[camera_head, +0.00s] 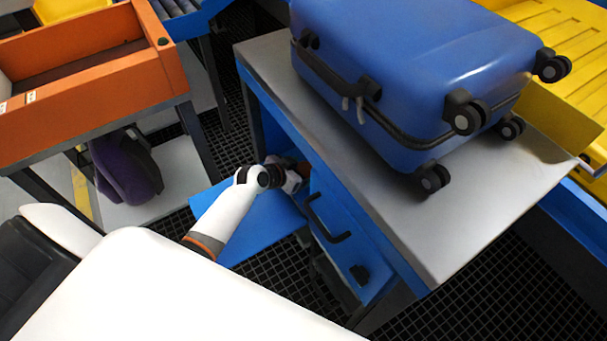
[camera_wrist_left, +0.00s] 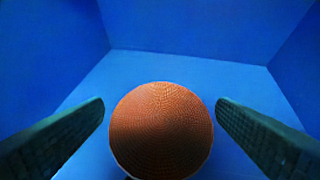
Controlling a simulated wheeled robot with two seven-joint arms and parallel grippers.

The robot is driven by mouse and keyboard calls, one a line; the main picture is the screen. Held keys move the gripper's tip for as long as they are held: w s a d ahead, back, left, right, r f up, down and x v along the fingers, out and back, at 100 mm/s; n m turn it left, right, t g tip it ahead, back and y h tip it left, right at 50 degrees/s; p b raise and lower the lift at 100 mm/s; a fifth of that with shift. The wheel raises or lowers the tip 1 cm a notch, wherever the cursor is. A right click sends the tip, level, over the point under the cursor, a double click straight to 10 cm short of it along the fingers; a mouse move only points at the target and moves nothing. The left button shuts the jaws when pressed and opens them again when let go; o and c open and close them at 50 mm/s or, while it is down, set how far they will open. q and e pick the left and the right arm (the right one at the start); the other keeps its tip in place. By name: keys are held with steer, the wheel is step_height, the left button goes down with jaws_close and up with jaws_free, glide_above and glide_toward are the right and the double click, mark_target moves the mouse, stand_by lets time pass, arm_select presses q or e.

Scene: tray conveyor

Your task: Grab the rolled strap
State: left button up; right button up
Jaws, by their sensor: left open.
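The rolled strap appears in the left wrist view as a round, orange-brown, finely textured thing (camera_wrist_left: 160,130). It sits inside a blue-walled compartment (camera_wrist_left: 180,65). My left gripper (camera_wrist_left: 160,112) is open, with one dark finger on each side of the strap. Small gaps show between the strap and both fingers. In the head view my left arm reaches to the blue cabinet under the metal table, and its gripper (camera_head: 290,178) is at the opening, partly hidden. The strap cannot be made out clearly there. My right gripper is not in view.
A black handle (camera_head: 328,222) is on the cabinet front, beside a blue panel (camera_head: 262,225). An orange tray (camera_head: 90,85) and a purple bag (camera_head: 122,170) are at left.

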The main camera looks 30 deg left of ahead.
arm_select(q)
steer(key=shift+w+d+f, duration=0.1)
steer(key=shift+w+f, duration=0.1)
steer(key=shift+w, duration=0.1)
steer(key=shift+c, duration=0.3)
steer(key=c, duration=1)
steer(key=shift+r, duration=0.15)
